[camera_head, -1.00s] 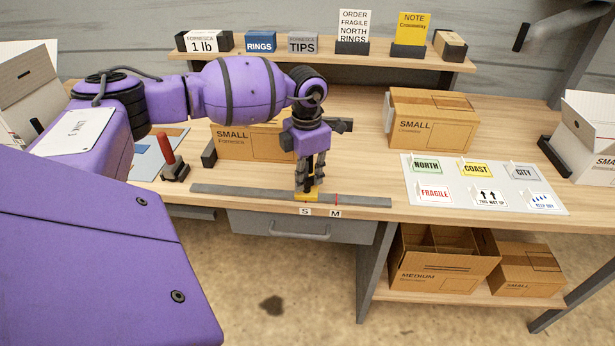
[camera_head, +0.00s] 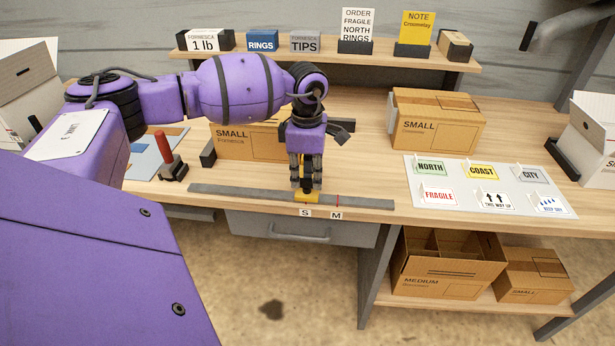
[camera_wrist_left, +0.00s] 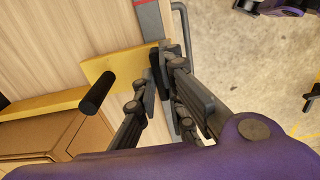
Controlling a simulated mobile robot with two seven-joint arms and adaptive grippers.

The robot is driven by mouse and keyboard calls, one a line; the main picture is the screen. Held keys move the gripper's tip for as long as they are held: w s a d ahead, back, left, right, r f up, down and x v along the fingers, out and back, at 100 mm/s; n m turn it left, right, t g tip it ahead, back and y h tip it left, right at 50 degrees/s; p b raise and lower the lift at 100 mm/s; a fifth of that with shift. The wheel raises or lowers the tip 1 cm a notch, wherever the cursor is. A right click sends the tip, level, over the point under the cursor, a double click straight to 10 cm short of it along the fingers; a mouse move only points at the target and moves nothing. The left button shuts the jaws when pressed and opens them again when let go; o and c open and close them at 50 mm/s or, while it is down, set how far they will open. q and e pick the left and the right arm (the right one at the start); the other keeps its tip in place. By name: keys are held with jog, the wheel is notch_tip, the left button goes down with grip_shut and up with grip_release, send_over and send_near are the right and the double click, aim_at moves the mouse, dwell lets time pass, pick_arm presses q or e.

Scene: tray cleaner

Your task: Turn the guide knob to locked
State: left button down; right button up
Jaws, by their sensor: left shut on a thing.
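The yellow guide (camera_head: 307,198) sits on the grey rail (camera_head: 240,191) at the table's front edge, just above the S label (camera_head: 305,213). My left gripper (camera_head: 306,183) points down over it, with its fingers shut on the dark guide knob (camera_wrist_left: 157,72). The fingers hide most of the knob, so I cannot tell its locked position. In the left wrist view the yellow guide (camera_wrist_left: 60,103) runs across the wood, and a black cylinder (camera_wrist_left: 97,92) stands out over it. My right gripper is not in view.
A SMALL box (camera_head: 250,143) stands close behind my left gripper. A red-handled tool (camera_head: 168,155) stands to its left. The label board (camera_head: 490,186) and another SMALL box (camera_head: 435,120) are at the right. The M label (camera_head: 336,215) is beside S. A drawer (camera_head: 300,229) is below.

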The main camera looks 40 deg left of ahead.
aim_at(307, 179)
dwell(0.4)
pick_arm(q)
jog(key=c, duration=1.8)
grip_release()
jog(key=shift+c, duration=0.2)
jog(key=shift+r, duration=0.15)
notch_tip(307, 179, up, 12)
